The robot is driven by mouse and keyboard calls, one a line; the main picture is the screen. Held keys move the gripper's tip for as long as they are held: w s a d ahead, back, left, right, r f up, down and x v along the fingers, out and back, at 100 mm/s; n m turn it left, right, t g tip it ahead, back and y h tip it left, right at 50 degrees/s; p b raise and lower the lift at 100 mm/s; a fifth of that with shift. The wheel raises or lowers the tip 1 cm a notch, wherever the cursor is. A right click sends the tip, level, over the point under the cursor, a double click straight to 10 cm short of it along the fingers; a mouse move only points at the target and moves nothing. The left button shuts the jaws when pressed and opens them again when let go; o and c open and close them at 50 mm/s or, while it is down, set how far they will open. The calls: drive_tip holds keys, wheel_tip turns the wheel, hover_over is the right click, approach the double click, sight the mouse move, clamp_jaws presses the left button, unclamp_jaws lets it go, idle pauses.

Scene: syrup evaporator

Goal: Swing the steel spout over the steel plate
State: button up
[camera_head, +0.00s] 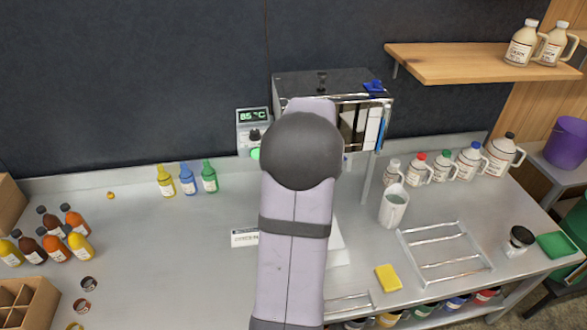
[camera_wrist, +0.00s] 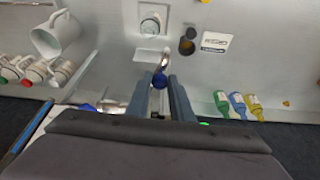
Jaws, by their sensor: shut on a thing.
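A small flat pale rectangle (camera_wrist: 147,56) lies closer, left of the spout. In the head view my arm hides the gripper, the spout and most of the bench below the evaporator (camera_head: 378,101).
A dark round container (camera_wrist: 187,46) and a label card (camera_wrist: 216,42) are right of the spout. A white jug (camera_head: 393,207), wire rack (camera_head: 445,255) and yellow sponge (camera_head: 388,278) are right of my arm. Several bottles line the back.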

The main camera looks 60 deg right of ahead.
drive_tip(key=shift+s+d, duration=0.55)
drive_tip(key=shift+s, duration=0.45)
drive_tip(key=shift+s+d, duration=0.3)
drive_tip(key=shift+d, duration=0.05)
drive_tip(key=o, duration=0.6)
drive_tip(key=shift+r, duration=0.15)
drive_tip(key=p+v, duration=0.3)
drive_tip(key=v, duration=0.1)
drive_tip(key=shift+s+a+r, duration=0.1)
drive_tip(key=shift+a+r, duration=0.05)
drive_tip(key=shift+r, duration=0.15)
